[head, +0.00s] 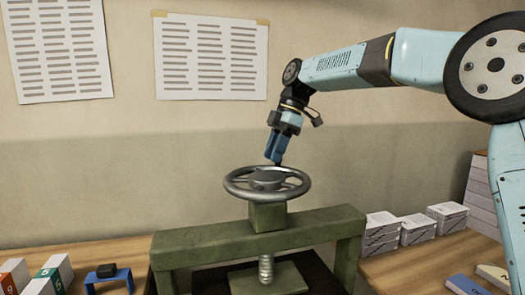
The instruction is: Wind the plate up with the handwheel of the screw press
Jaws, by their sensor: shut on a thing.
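The screw press (200,250) has a green frame that stands at the bottom centre of the head view. Its grey metal handwheel (234,189) sits on top, with spokes and a central hub. The threaded screw (266,268) runs down below the crossbeam to the green plate (290,280), which is partly cut off by the lower picture edge. My gripper (278,165) comes down from the upper right with its blue fingers at the far side of the handwheel. It is shut on the handwheel, but the fingertips are small and the exact contact is hard to see.
White stacked boxes (415,230) stand on the wooden table right of the press. Numbered blocks (60,270) and a small blue stand (108,275) with a dark item are at left. Printed sheets (210,58) hang on the wall behind.

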